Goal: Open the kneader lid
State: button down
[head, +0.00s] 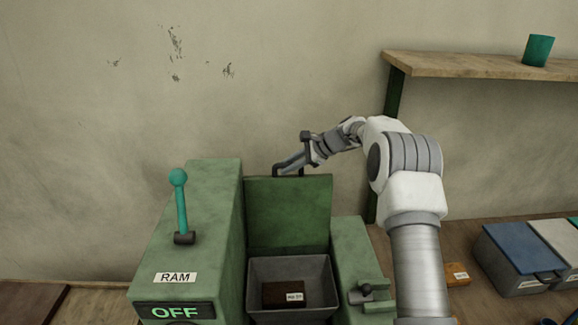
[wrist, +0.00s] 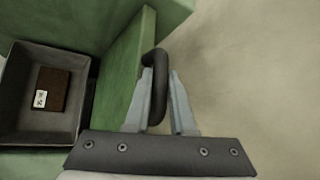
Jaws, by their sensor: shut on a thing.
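The green kneader lid (head: 289,213) stands raised, about upright, at the back of the kneader's opening. Its dark handle (head: 277,167) is at the lid's top edge. My gripper (head: 284,165) is shut on this handle. In the wrist view the dark handle (wrist: 157,62) passes between the two grey fingers of my gripper (wrist: 163,80). Below the lid, the grey kneader chamber (head: 320,270) is uncovered and holds a dark brown block (head: 277,293) with a white label.
The green kneader housing (head: 215,215) carries a teal-knobbed lever (head: 180,200), a RAM label and a lit OFF sign (head: 175,312). A wooden shelf (head: 470,65) with a teal cup (head: 538,50) is at upper right.

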jog(key=shift+w, duration=0.35)
dwell(0.3)
jog(key=c, duration=0.8)
grip_release()
jog(key=shift+f, duration=0.1)
jog(key=shift+o, duration=0.2)
jog(key=b+v, duration=0.3)
jog(key=v, duration=1.4)
jog(key=shift+r, duration=0.35)
jog(key=shift+d, duration=0.15)
